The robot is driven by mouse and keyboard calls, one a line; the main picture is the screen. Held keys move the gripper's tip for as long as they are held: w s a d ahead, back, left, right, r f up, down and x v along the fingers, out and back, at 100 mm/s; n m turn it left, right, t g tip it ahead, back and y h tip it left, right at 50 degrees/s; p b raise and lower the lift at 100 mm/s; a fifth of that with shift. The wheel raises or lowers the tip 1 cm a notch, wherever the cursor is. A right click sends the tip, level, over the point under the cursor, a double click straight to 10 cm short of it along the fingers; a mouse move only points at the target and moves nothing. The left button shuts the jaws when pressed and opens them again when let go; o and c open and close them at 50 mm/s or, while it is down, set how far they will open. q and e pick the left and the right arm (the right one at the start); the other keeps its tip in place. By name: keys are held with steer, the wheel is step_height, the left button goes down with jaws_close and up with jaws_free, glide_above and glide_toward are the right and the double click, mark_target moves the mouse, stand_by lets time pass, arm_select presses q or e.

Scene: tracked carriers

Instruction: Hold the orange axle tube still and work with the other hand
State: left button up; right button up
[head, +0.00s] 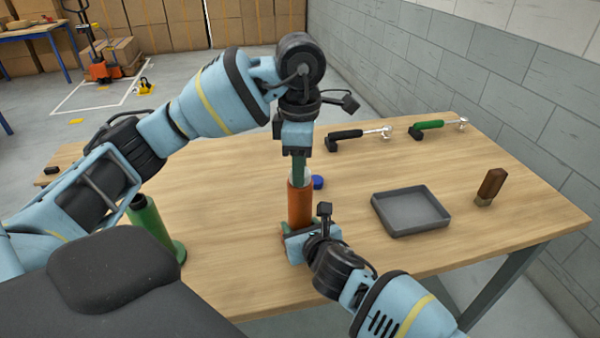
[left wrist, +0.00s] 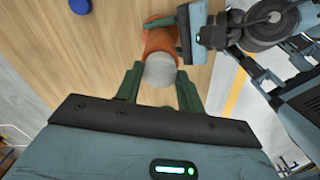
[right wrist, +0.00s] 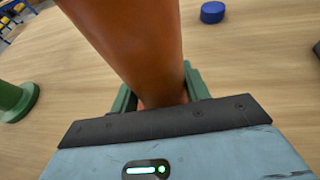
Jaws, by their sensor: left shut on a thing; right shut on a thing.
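The orange axle tube (head: 299,203) stands upright near the middle of the wooden table. My right gripper (head: 297,236) is shut on its lower part; the right wrist view also shows the tube (right wrist: 130,45) between the green fingers (right wrist: 158,95). My left gripper (head: 300,168) points down above the tube's top end. It is shut on a pale grey round piece (left wrist: 160,70) at the mouth of the tube. I cannot tell how far that piece sits inside the tube. A blue cap (head: 318,182) lies on the table just behind the tube.
A grey tray (head: 384,221) lies to the right, with a brown-handled tool (head: 490,186) beyond it. A green flanged cylinder (head: 150,228) stands at the left, partly hidden by my arm.

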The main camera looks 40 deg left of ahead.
arm_select(q)
steer(key=m, duration=0.3)
steer(key=shift+m, duration=1.6)
steer(key=shift+m, duration=0.6)
steer(key=m, duration=0.8)
steer(key=o, duration=1)
steer(key=shift+c, duration=0.2)
